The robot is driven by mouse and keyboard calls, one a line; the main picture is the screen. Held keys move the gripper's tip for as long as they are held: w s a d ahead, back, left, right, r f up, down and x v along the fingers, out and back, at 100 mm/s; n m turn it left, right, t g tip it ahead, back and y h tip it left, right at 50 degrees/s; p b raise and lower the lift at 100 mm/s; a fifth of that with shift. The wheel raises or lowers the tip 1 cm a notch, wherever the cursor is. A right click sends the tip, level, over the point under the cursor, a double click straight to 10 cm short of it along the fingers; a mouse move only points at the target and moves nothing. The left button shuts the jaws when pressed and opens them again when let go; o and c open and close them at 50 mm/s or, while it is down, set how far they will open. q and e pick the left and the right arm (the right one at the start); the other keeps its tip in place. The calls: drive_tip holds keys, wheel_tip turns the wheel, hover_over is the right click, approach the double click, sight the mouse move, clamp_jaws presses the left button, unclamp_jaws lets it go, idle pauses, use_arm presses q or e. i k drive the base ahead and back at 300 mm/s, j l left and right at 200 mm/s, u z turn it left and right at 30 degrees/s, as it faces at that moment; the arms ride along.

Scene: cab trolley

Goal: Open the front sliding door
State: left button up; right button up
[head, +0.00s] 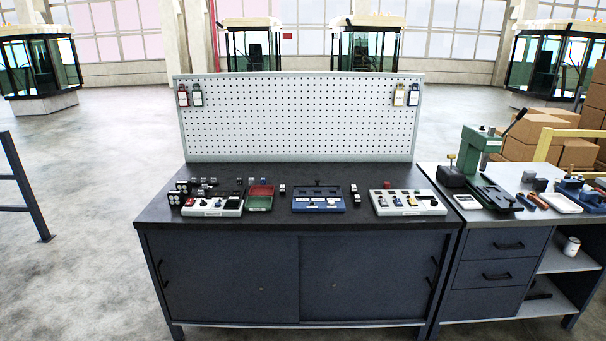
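A dark workbench (300,174) stands in front of me with a blue-grey cabinet below its top. Two sliding door panels close the cabinet front: a left panel (222,290) and a right panel (365,285). They meet at a vertical seam near the middle, and no opening shows between them. I cannot tell which panel runs in front. A dark handle (160,272) is near the left end and another handle (433,272) near the right end. Neither of my grippers is in view.
A white pegboard (300,120) rises behind the bench top, which holds a red tray (260,197), a blue tray (318,199) and small parts. A drawer bench (499,260) adjoins on the right. Open floor (75,270) lies left, with a blue rail (25,188) at the edge.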

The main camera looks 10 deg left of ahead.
sight(240, 279)
drive_tip(key=i+j, duration=1.1)
drive_tip(key=j, duration=0.35)
drive_tip(key=i+j, duration=0.1)
drive_tip(key=j, duration=0.35)
drive_tip(key=i+j, duration=0.1)
drive_tip(key=j, duration=0.35)
drive_tip(key=i+j, duration=0.1)
drive_tip(key=j, duration=0.35)
drive_tip(key=z, duration=0.05)
